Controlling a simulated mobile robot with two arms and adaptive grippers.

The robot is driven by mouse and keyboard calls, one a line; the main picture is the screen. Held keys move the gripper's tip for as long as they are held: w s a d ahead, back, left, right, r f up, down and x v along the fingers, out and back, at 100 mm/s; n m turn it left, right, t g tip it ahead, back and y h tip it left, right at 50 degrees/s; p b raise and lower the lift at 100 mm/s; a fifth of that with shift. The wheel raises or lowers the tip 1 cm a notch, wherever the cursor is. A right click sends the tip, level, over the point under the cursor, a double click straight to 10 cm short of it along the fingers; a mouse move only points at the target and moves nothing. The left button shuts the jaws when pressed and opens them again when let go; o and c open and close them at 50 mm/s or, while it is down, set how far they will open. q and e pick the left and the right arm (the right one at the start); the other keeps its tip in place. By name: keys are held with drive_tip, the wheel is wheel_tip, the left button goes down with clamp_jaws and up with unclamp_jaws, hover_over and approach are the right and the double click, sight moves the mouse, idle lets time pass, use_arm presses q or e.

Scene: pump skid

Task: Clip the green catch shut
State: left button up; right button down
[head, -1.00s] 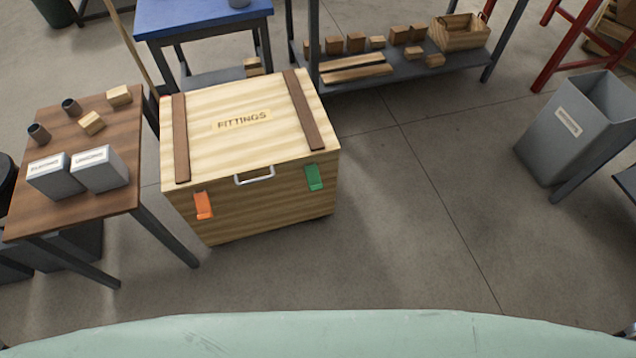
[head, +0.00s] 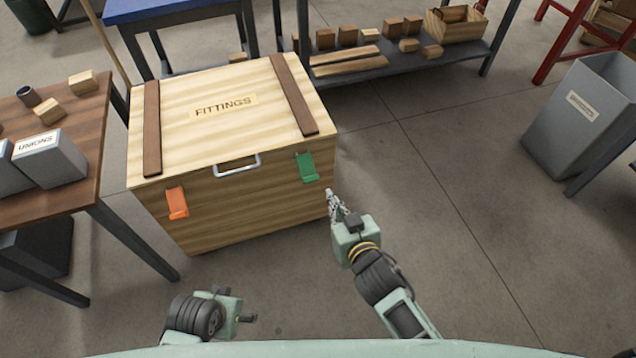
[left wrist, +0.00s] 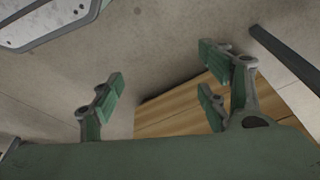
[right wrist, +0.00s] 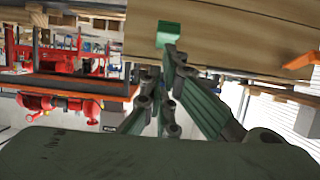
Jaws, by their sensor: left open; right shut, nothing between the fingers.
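The green catch (head: 307,167) is on the front of the wooden FITTINGS chest, near its right end; its lower lip sticks out from the front. It also shows in the right wrist view (right wrist: 168,33), just beyond my fingertips. My right gripper (head: 334,196) is shut and empty, a little below and right of the catch, apart from it in the head view. The chest's lid (head: 215,112) is down. My left gripper (left wrist: 160,88) is open and empty, low in front of the chest; its fingers are hard to make out in the head view.
An orange catch (head: 177,203) is on the chest's front left, with a metal handle (head: 237,166) between the catches. A brown table (head: 60,165) with boxes stands left. A grey bin (head: 585,120) stands far right. The floor right of the chest is clear.

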use_arm(q)
drive_tip(key=shift+w+r, duration=0.1)
drive_tip(key=shift+r, duration=0.65)
use_arm(e)
drive_tip(key=r, duration=0.3)
drive_tip(key=shift+w+a+t, duration=0.3)
drive_tip(key=shift+a, duration=0.1)
drive_tip(key=shift+w+f, duration=0.1)
drive_tip(key=b, duration=0.3)
approach(316, 175)
drive_tip(key=w+a+r, duration=0.2)
drive_tip(key=w+r, duration=0.2)
drive_tip(key=w+f+b, duration=0.2)
drive_tip(key=f, duration=0.1)
drive_tip(key=shift+a, duration=0.4)
use_arm(q)
drive_tip(key=v, duration=0.7)
drive_tip(key=shift+r+t, duration=0.25)
drive_tip(key=shift+t, duration=0.15)
drive_tip(key=shift+w+a, duration=0.15)
